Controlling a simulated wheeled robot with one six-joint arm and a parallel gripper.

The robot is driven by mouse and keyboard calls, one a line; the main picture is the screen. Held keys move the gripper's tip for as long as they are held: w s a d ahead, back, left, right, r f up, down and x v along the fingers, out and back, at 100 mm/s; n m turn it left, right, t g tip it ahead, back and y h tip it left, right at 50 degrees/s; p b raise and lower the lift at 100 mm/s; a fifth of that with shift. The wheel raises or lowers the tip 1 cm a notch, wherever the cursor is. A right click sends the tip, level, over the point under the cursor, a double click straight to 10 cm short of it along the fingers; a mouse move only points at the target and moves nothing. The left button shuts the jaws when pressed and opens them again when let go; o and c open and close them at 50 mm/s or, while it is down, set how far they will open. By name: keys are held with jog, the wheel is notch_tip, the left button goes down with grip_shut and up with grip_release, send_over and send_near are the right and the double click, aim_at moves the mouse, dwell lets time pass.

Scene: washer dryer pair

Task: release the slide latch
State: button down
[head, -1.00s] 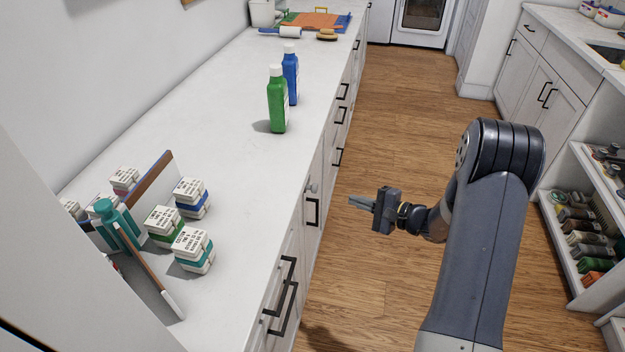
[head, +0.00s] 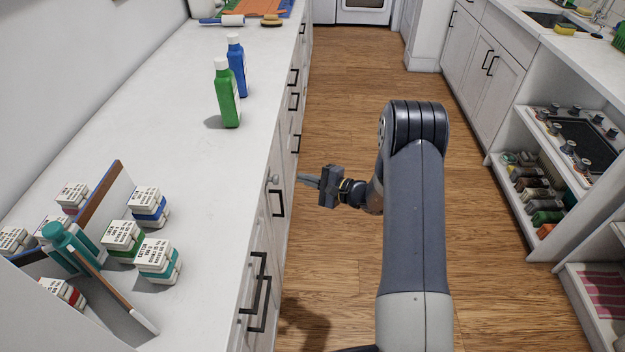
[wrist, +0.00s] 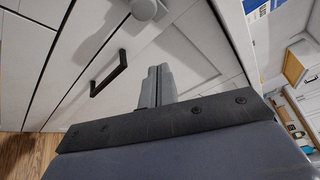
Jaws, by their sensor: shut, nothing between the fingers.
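A small grey knob-like piece (head: 272,180) sits on the cabinet front just under the counter edge, above a black bar handle (head: 277,203). It may be the slide latch; its shape is too small to be sure. In the wrist view the grey round piece (wrist: 144,8) is at the top edge, partly cut off, with a black handle (wrist: 108,74) to its lower left. My gripper (head: 302,180) is shut and empty, pointing left at the cabinet front, a little right of the knob-like piece. In the wrist view its closed fingertips (wrist: 158,70) are apart from that piece.
The white counter (head: 165,110) holds green (head: 227,98) and blue (head: 237,65) bottles, several small labelled boxes (head: 158,258) and a teal bottle (head: 72,246). Open shelves (head: 515,195) stand at right. The wooden floor (head: 345,95) between is clear.

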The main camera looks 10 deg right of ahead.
jog(key=a, duration=0.1)
jog(key=a+p, duration=0.1)
jog(key=a, duration=0.1)
jog(key=a+r+p, duration=0.1)
jog(key=a, duration=0.1)
jog(key=shift+a, duration=0.25)
jog(key=shift+s, duration=0.1)
